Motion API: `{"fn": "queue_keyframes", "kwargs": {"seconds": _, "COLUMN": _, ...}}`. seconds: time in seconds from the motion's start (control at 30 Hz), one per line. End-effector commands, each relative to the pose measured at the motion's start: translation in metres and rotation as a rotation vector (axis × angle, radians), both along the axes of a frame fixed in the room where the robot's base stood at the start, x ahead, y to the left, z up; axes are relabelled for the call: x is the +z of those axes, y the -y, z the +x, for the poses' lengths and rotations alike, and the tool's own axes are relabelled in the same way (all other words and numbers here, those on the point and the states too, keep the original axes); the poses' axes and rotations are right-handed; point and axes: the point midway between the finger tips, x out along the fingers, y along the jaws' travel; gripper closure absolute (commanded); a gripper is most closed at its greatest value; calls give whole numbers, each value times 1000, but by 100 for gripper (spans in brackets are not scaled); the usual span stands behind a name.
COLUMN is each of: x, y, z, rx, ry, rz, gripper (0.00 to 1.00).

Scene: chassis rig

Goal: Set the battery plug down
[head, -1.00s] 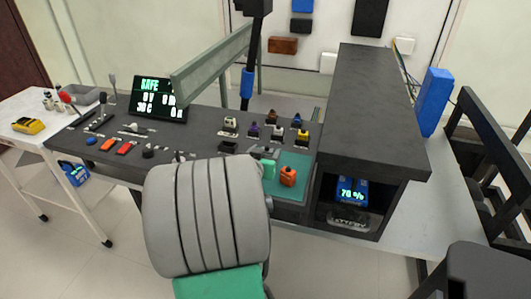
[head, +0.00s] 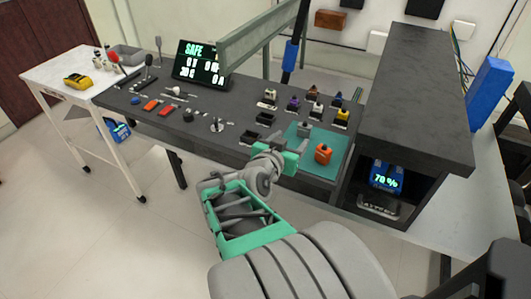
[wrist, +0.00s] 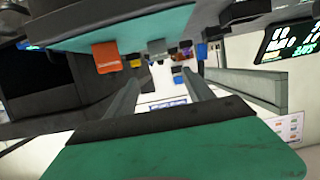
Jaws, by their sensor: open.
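An orange plug-like block (head: 323,153), which I take to be the battery plug, stands on the green mat (head: 331,170) at the front of the dark bench. It also shows in the wrist view (wrist: 107,57), on the edge of the mat there. My gripper (head: 297,147) is at the mat's left front, left of the orange block and apart from it. In the wrist view its two fingers (wrist: 160,98) are spread, with nothing between them.
Several coloured connectors (head: 318,108) stand in sockets behind the mat. A dark housing (head: 420,90) rises to the right, with a battery showing 70 % (head: 386,176) inside. A screen reading SAFE (head: 201,63) stands at the back left. Open floor lies left of my arm.

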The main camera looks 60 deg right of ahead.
Motion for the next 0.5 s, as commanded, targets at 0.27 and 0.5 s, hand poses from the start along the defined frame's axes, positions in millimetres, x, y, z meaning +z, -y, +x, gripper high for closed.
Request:
{"fn": "queue_keyframes", "kwargs": {"seconds": 0.27, "x": -58, "y": -99, "z": 96, "rx": 326, "ry": -166, "rz": 357, "gripper": 39}}
{"fn": "queue_keyframes", "kwargs": {"seconds": 0.5, "x": -86, "y": -326, "z": 127, "rx": 1049, "ry": -695, "rz": 717, "gripper": 39}}
